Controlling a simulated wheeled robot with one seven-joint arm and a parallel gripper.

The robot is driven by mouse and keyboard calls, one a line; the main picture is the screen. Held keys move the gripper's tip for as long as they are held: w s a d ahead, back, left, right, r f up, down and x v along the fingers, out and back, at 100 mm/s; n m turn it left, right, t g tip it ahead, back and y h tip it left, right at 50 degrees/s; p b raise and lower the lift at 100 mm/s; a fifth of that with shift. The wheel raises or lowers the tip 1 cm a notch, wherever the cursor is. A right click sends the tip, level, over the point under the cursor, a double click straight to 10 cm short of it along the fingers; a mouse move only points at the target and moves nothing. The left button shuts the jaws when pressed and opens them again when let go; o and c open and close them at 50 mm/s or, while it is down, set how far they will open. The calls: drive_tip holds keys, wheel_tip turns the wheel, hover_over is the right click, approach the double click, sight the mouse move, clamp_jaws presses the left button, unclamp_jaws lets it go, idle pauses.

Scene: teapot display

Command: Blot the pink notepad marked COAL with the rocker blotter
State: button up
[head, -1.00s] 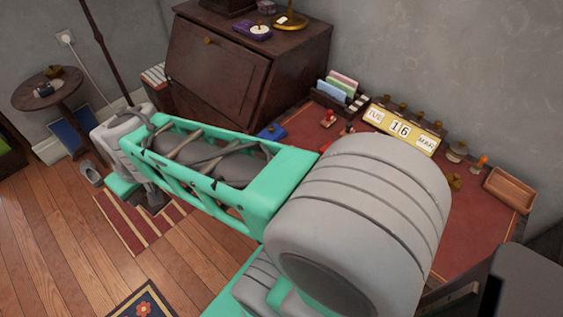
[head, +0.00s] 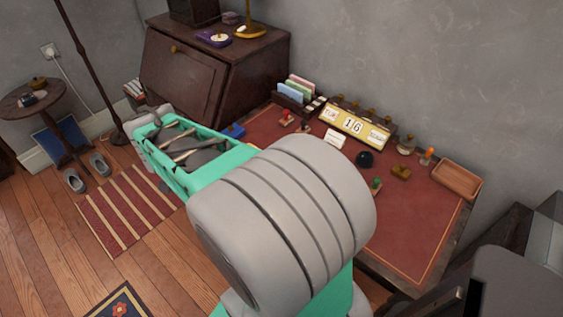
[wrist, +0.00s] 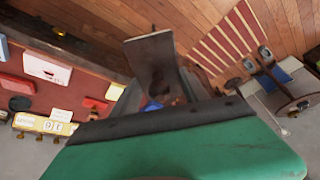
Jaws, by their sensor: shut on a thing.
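My gripper (wrist: 158,90) is shut in the wrist view, past its green body. It holds a dark grey-brown piece (wrist: 148,48), which I take to be the rocker blotter; its shape is not clear. A pinkish-red block (wrist: 16,86) lies on the desk at the left of the wrist view, apart from the gripper. It may be the pink notepad, but no COAL mark can be read. A block with a pale top and red side (wrist: 47,69) lies beside it.
The red desk top (head: 410,235) is clear at the front right. A yellow calendar (head: 352,127), a card rack (head: 295,92), a wooden tray (head: 457,180), a black round object (head: 365,159) and a green-handled stamp (head: 375,186) stand on it. The bureau (head: 195,80) rises at the left.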

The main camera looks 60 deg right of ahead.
drive_tip(key=s+d+f+m+g+y, duration=0.1)
drive_tip(key=s+d+f+m+g, duration=0.15)
drive_tip(key=s+d+m, duration=0.85)
drive_tip(key=s+d+f+m+g, duration=0.1)
drive_tip(key=s+d+m+g, duration=0.3)
drive_tip(key=s+d+m, duration=0.55)
drive_tip(key=shift+n+t, duration=0.25)
drive_tip(key=shift+n, duration=0.5)
drive_tip(key=shift+s+a+b+x, duration=0.1)
drive_tip(key=shift+b+x, duration=0.45)
drive_tip(key=shift+x, duration=0.6)
drive_tip(key=shift+s+a+b+x, duration=0.15)
drive_tip(key=shift+b+x, duration=0.4)
drive_tip(key=shift+x, duration=0.55)
drive_tip(key=shift+s+a+b+x, duration=0.1)
drive_tip(key=shift+b+x, duration=0.45)
drive_tip(key=shift+x, duration=0.6)
drive_tip(key=shift+f+b, duration=0.35)
drive_tip(key=shift+s+d+f+t+y+b, duration=0.15)
drive_tip(key=shift+s+d+t+y+b, duration=0.15)
drive_tip(key=shift+t+y+b, duration=0.45)
drive_tip(key=shift+b, duration=0.3)
